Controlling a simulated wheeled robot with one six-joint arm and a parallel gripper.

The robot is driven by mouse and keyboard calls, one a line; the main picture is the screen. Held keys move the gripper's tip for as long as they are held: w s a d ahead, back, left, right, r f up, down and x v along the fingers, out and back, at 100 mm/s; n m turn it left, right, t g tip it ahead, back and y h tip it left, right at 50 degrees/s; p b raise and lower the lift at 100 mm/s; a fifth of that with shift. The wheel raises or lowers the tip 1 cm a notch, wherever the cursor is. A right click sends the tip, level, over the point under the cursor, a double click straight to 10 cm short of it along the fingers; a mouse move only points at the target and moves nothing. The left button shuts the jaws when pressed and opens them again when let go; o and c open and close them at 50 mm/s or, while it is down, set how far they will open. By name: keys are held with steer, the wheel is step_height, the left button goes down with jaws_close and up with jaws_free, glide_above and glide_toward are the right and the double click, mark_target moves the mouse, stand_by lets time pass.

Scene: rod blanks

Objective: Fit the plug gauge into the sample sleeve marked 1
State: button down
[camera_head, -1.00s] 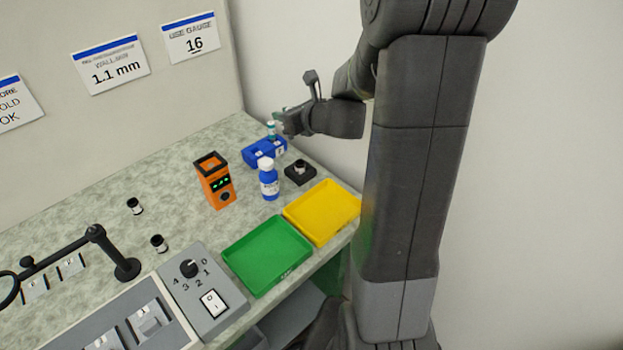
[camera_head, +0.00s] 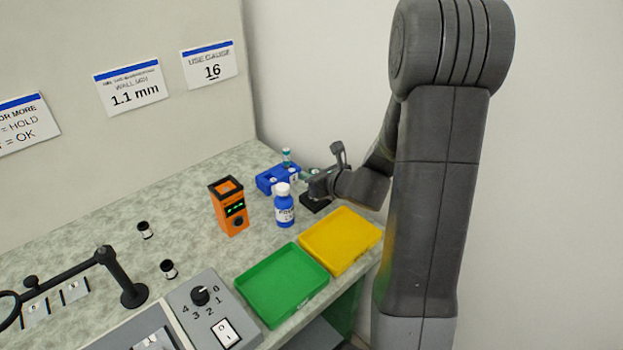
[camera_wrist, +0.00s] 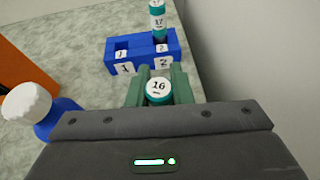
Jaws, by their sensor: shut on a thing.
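My gripper (camera_wrist: 158,88) is shut on the plug gauge with a teal cap marked 16 (camera_wrist: 158,87); its green fingers lie on either side of the cap. In the head view my gripper (camera_head: 314,180) is over the black holder (camera_head: 314,204), on which a sleeve stood earlier. The gripper now hides that sleeve, its mark and the gauge's lower end. I cannot tell whether the gauge is in the sleeve or above it. Two other small sleeves stand on the bench, one at the back (camera_head: 145,231) and one nearer (camera_head: 168,269); their marks are unreadable.
A blue rack (camera_wrist: 143,47) with places labelled 1 and 2 stands just beyond; a gauge marked 17 (camera_wrist: 158,20) stands in place 2. A blue bottle (camera_head: 284,210) and an orange device (camera_head: 230,208) stand left. Yellow (camera_head: 341,237) and green (camera_head: 281,284) trays lie in front.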

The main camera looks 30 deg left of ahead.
steer(key=shift+f+b, duration=0.4)
steer(key=shift+f, duration=0.05)
steer(key=c, duration=1.3)
jaws_free()
steer(key=shift+r, duration=0.2)
steer(key=shift+r+p, duration=0.25)
steer(key=shift+p, duration=0.2)
steer(key=shift+s+d+r, duration=0.1)
steer(key=shift+d+r, duration=0.05)
steer(key=shift+d, duration=0.15)
steer(key=v, duration=1.1)
steer(key=shift+d+p, duration=0.15)
steer(key=shift+p, duration=0.2)
steer(key=shift+s, duration=0.1)
